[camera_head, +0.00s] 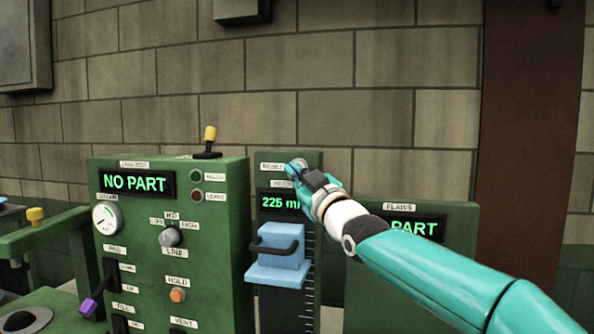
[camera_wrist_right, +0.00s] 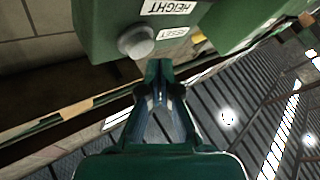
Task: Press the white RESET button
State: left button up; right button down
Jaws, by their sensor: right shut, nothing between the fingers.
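The RESET button (camera_head: 301,162) is a round pale knob at the top of the narrow green height panel, right of its RESET label (camera_head: 272,167). In the right wrist view the button (camera_wrist_right: 137,41) stands out from the green housing, with the upside-down RESET label beside it. My right gripper (camera_head: 298,172) is shut and empty, its fingertips close to the button and partly covering it in the head view. In the right wrist view the shut fingertips (camera_wrist_right: 159,68) lie just beside the button; I cannot tell whether they touch it. My left gripper is not in view.
Below the button are a 225 mm display (camera_head: 279,203) and a blue block with a dark handle (camera_head: 278,247). Left stands a green panel (camera_head: 215,250) with a NO PART display and a yellow-tipped lever (camera_head: 210,136). My right arm partly covers the FLAWS panel (camera_head: 455,215).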

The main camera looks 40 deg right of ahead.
dwell(0.5)
jog(key=shift+w+d+r+p, duration=0.1)
jog(key=shift+w+d+p, duration=0.2)
jog(key=shift+p, duration=0.15)
jog(key=shift+w+d+p, duration=0.15)
jog(key=shift+d+p, duration=0.1)
jog(key=shift+p, duration=0.1)
dwell(0.4)
dwell(0.5)
jog(key=shift+s+a+b, duration=0.45)
jog(key=shift+a+b, duration=0.1)
jog(key=shift+b, duration=0.65)
